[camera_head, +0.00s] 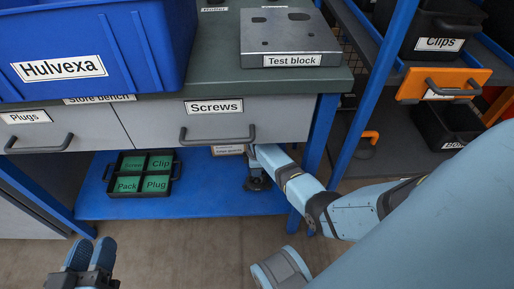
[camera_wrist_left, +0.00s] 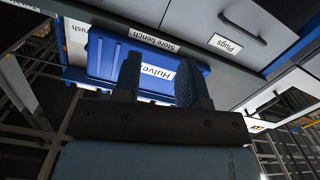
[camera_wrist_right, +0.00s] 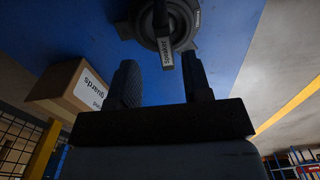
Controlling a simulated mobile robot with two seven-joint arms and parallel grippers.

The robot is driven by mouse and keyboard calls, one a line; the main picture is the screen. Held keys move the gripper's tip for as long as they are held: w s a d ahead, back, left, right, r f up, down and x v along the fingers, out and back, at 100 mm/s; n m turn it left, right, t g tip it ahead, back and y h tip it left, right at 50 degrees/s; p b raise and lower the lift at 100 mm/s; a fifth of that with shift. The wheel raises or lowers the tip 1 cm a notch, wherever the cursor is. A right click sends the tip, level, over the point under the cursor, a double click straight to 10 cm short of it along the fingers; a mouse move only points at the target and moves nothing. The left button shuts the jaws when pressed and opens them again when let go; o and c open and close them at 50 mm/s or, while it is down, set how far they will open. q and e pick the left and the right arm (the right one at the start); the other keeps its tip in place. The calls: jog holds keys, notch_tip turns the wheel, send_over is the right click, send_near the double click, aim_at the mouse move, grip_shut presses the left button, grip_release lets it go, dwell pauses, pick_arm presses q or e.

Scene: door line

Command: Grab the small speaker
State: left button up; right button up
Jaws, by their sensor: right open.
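The small speaker (camera_wrist_right: 152,27) is a dark round thing with a white "Speaker" tag, at the top of the right wrist view. It stands on the blue lower shelf of the bench, and appears small and dark in the head view (camera_head: 257,183). My right gripper (camera_wrist_right: 160,75) is open and empty, its fingertips pointing at the speaker. The tag lies between the fingertips in the picture; I cannot tell whether they touch. In the head view my right arm partly hides the speaker. My left gripper (camera_head: 91,252) is open and empty, low in front of the bench.
A cardboard box marked "guards" (camera_wrist_right: 72,90) stands beside the speaker on the blue shelf (camera_head: 215,203). A black tray with green compartments (camera_head: 117,183) is further left. Above are the "Screws" drawer (camera_head: 270,124), the blue Hulvexa bin (camera_head: 150,45) and the test block (camera_head: 285,38).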

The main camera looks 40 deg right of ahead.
aim_at(260, 183)
jog(key=shift+f+b, duration=0.3)
jog(key=shift+f, duration=0.25)
jog(key=f+b, duration=0.1)
jog(key=f, duration=0.1)
jog(key=f+b, duration=0.1)
jog(key=b, duration=0.1)
jog(key=shift+s+f, duration=0.4)
jog(key=shift+f, duration=0.35)
jog(key=shift+r, duration=0.1)
pick_arm(q)
jog(key=shift+w+a+f+m, duration=0.25)
jog(key=shift+w+m, duration=0.2)
jog(key=shift+m, duration=0.1)
jog(key=shift+w+a+f+m, duration=0.2)
jog(key=shift+w+m, duration=0.2)
jog(key=shift+m, duration=0.15)
pick_arm(e)
grip_shut()
